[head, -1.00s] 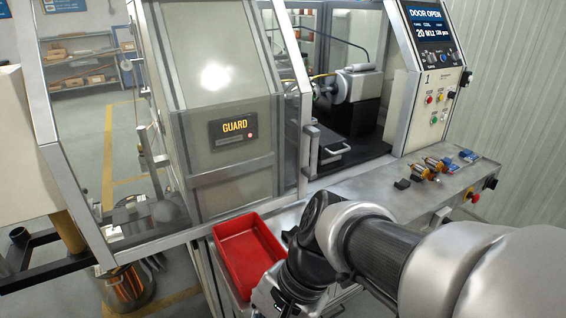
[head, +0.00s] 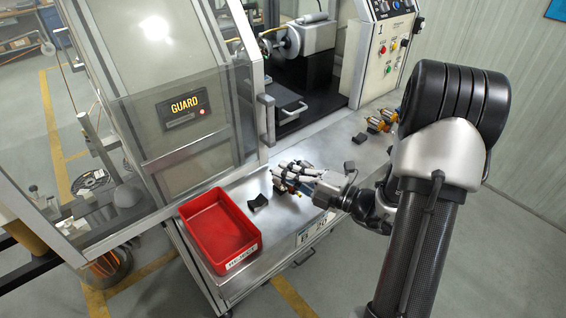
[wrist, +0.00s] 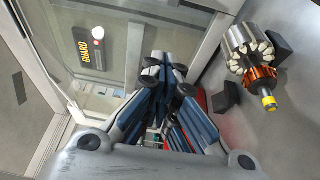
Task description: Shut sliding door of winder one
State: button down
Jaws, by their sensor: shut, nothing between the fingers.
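Winder one, marked "1" on its control panel (head: 381,50), has its sliding door (head: 215,110) open. The clear door in a metal frame stands to the left, with a grey vertical handle (head: 267,118) on its right edge. The opening to the right shows the dark work space and a spindle head (head: 303,38). My gripper (head: 277,174) is over the bench, below and slightly right of the handle, apart from it. The wrist view shows its fingers (wrist: 165,70) drawn together and empty. The guard panel appears there at upper left.
An armature (wrist: 250,55) lies on the bench beside my gripper, with black blocks near it. A red bin (head: 222,232) stands at the bench's front left. More armatures (head: 380,118) lie farther right.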

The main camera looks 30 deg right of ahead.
jog(key=b+x, duration=0.2)
jog(key=x, duration=0.7)
jog(key=shift+w+d+b, duration=0.15)
jog(key=shift+d+b, duration=0.15)
jog(key=shift+d, duration=0.7)
jog(key=shift+w+d+b, duration=0.15)
jog(key=shift+d+b, duration=0.1)
jog(key=shift+d, duration=0.75)
